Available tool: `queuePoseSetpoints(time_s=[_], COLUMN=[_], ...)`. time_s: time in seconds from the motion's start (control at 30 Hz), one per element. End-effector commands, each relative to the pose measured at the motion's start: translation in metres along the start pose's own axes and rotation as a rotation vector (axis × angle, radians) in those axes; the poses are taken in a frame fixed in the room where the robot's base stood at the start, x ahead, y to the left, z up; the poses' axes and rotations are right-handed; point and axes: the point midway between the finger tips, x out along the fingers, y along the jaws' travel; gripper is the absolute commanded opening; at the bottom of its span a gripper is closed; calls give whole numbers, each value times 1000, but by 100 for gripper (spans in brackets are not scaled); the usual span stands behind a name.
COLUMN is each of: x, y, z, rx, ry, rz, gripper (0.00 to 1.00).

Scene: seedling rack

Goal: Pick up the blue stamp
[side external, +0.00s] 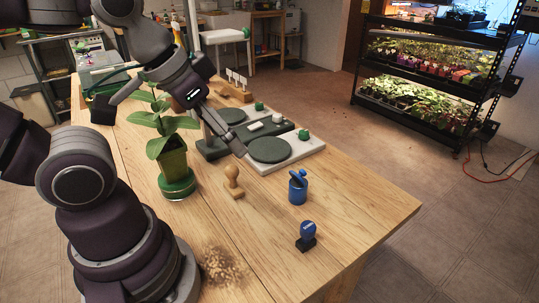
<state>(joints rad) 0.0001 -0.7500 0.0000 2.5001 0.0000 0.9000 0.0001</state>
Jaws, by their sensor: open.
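The blue stamp (307,230) stands upright near the table's front right, with a round blue handle on a dark base. It is apart from the things around it. My gripper (232,140) is open, up and to the left of the blue stamp in the picture, over the area by the round green pads. I see nothing held in it. Its fingers are partly hidden from this side, and its exact height above the pads is hard to tell.
A wooden stamp (233,183) and a potted plant (173,165) stand to the left. The wooden table (345,205) is clear right of the blue stamp; brown crumbs (222,266) lie left.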

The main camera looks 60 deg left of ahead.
Motion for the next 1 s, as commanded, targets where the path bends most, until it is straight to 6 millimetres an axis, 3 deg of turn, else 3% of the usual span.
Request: queuePoseSetpoints(time_s=[0.07, 0.17, 0.43, 0.53, 0.67, 0.8, 1.0], x=[0, 0, 0, 4, 22, 62, 121], y=[0, 0, 0, 4, 18, 44, 76], z=[0, 0, 0, -6, -27, -45, -44], rx=[0, 0, 4, 100, 460, 954, 1505], ry=[0, 0, -1, -34, -138, -253, -347], rz=[0, 0, 0, 12, 68, 180, 356], gripper=[58, 70, 70, 70, 70, 70, 70])
